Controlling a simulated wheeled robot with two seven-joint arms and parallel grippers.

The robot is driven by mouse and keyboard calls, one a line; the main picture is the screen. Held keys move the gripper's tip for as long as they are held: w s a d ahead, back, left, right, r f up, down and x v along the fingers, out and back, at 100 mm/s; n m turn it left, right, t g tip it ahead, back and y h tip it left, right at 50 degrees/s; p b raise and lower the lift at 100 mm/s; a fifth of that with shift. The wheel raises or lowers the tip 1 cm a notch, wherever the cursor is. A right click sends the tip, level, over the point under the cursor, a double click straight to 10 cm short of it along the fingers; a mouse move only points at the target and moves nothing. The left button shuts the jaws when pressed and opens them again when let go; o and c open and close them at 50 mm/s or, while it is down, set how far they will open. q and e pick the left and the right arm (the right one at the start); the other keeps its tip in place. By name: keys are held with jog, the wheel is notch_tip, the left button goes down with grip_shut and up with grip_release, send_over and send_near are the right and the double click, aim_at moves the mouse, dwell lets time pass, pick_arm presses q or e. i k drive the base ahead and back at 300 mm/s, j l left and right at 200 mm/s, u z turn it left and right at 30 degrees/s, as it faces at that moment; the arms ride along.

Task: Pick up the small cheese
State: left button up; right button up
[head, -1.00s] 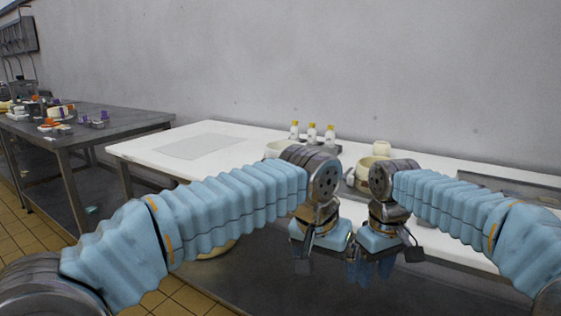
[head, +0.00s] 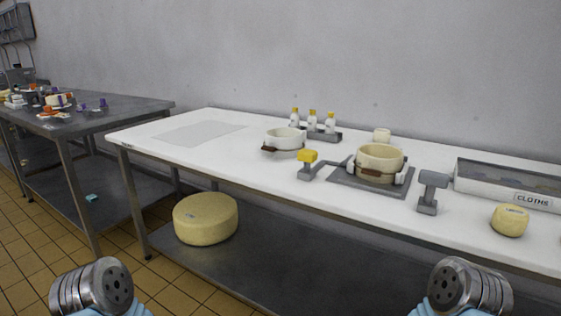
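A small round yellow cheese (head: 509,221) sits on the white-topped table (head: 230,160) near its front edge, at the right of the head view. A much larger yellow cheese wheel (head: 206,218) lies on the shelf under the table. My two arms show only as metal joints at the bottom left and bottom right. Both of my grippers are below the picture, so their fingers are hidden. The right arm's joint is below and left of the small cheese, apart from it.
Near the small cheese stand a grey hammer-shaped tool (head: 430,192) and a tray labelled CLOTHS (head: 510,187). A cream pot (head: 380,162), a white pot (head: 284,142) and small bottles (head: 312,122) stand farther left. A cluttered metal table (head: 90,125) is at the left.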

aim_at(510, 220)
jog(key=z, duration=1.5)
